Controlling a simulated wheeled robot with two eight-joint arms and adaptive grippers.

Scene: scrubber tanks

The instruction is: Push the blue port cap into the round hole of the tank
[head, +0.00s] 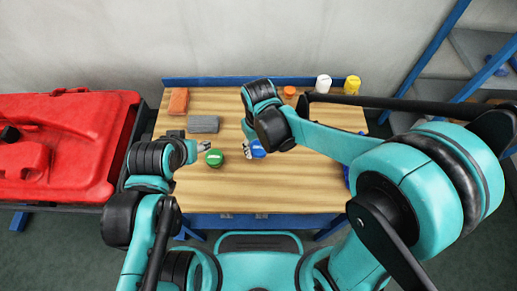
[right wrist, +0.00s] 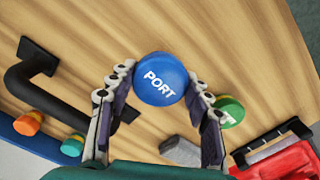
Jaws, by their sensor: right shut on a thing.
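The blue port cap (head: 258,149) is at the middle of the wooden table, partly hidden by my right gripper (head: 250,146). In the right wrist view the round blue cap (right wrist: 161,79), lettered "PORT", sits between the two fingertips of my right gripper (right wrist: 161,90), which is shut on it.
A green cap (head: 214,158) lies left of the blue cap. A grey block (head: 204,124) and an orange-brown block (head: 178,101) lie farther back. An orange cap (head: 289,90), a white container (head: 323,83) and a yellow container (head: 352,85) stand along the back edge. The table's front strip is clear.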

